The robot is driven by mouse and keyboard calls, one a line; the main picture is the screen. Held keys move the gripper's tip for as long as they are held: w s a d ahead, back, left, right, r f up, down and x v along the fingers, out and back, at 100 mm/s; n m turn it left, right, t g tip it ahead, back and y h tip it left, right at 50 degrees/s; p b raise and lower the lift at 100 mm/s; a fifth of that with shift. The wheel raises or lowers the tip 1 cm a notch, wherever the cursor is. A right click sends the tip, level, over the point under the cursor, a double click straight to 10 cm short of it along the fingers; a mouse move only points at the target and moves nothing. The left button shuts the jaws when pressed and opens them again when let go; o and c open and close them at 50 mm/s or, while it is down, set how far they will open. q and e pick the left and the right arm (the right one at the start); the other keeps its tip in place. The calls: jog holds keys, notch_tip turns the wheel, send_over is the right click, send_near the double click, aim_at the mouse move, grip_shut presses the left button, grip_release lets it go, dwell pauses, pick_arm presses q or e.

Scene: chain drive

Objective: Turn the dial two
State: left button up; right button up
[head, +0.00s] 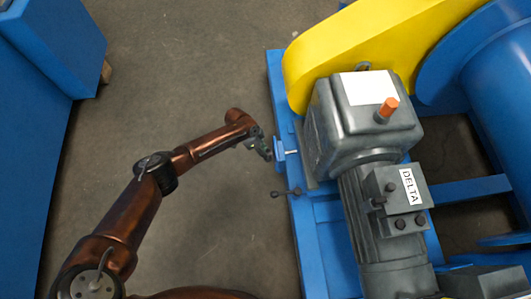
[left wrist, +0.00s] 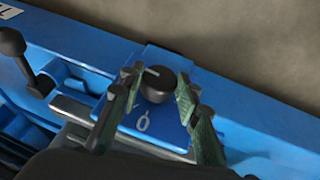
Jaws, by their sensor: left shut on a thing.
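The dial (left wrist: 156,86) is a round black knob with a short pale pointer line on its top. It sits on a blue plate (left wrist: 178,126), which has a white symbol printed beside the knob. In the left wrist view my left gripper (left wrist: 155,88) has its fingers on both sides of the knob, shut on it. In the head view my left gripper (head: 265,152) is at the small blue plate (head: 279,148) on the left edge of the blue frame. The knob cannot be made out there. My right gripper is not in view.
A lever with a black ball (head: 275,194) sticks out near the plate; it also shows in the left wrist view (left wrist: 12,42). A grey gearbox (head: 345,125) and yellow guard (head: 345,45) stand right. A blue cabinet (head: 40,90) stands left. The floor (head: 190,75) between is clear.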

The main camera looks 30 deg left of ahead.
pick_arm(q)
jog(key=shift+s+f+g, duration=0.15)
jog(key=shift+g, duration=0.35)
jog(key=o, duration=1.2)
jog(key=shift+c, duration=0.2)
jog(key=shift+a, duration=0.1)
jog(key=v, duration=1.2)
jog(key=shift+a, duration=0.15)
